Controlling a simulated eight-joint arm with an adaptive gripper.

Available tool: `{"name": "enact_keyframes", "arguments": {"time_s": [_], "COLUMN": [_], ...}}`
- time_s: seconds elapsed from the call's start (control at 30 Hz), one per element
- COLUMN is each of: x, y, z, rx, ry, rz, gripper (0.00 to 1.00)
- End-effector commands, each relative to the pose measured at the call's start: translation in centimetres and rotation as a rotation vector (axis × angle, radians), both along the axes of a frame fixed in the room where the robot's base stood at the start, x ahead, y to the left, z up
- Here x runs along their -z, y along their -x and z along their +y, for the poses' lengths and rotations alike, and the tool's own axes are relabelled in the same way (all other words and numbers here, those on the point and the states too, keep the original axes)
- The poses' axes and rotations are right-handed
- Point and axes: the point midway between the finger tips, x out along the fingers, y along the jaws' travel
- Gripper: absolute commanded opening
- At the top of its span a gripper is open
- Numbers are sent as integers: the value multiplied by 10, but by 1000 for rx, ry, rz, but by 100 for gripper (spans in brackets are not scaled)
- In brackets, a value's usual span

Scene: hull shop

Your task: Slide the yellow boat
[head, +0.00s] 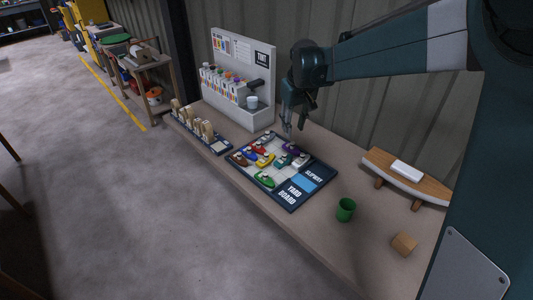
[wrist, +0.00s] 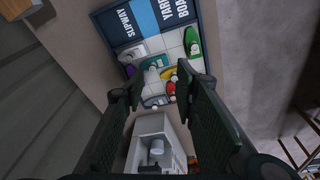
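The yellow boat (head: 265,160) lies on the dark blue yard board (head: 291,206), among several other small boats. In the wrist view the yellow boat (wrist: 168,73) shows between my fingers, with the green boat beyond it. My gripper (head: 288,130) hangs above the back edge of the board, apart from the yellow boat. In the wrist view my gripper (wrist: 160,78) has its two fingers spread with nothing held between them. The fingers hide parts of the board there. The light blue slipway strip (head: 304,181) is at the board's front right.
A green boat (head: 265,180), a purple boat (head: 291,148) and a blue boat (head: 249,152) share the board. A paint stand (head: 241,85) rises behind it. A green cup (head: 345,209), a wooden block (head: 404,244) and a hull model (head: 405,178) stand to the right.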

Motion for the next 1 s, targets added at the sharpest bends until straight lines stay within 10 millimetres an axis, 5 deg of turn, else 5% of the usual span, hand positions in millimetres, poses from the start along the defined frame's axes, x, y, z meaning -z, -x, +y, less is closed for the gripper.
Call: {"name": "enact_keyframes", "arguments": {"time_s": [1.0], "x": [155], "y": [-122], "z": [91], "rx": [-170], "ry": [47], "rz": [161], "gripper": [29]}}
